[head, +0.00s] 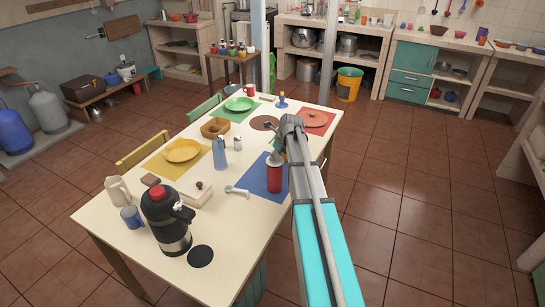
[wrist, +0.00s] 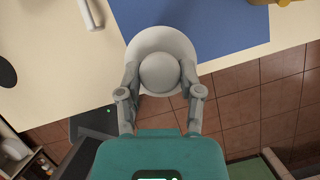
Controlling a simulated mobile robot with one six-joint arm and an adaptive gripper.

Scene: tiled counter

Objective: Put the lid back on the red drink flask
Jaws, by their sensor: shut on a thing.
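The red drink flask (head: 275,181) stands upright on the blue mat (head: 257,178) near the table's right edge. My gripper (head: 277,153) is directly above the flask. In the wrist view my gripper (wrist: 161,78) is shut on the pale grey lid (wrist: 160,42), with one finger on each side of its round dome. The lid also shows in the head view (head: 275,158) at the top of the flask. The flask is hidden under the lid in the wrist view. I cannot tell whether the lid touches the flask's rim.
A black jug with a red top (head: 166,220) stands at the front left. The table front between jug and flask is mostly clear.

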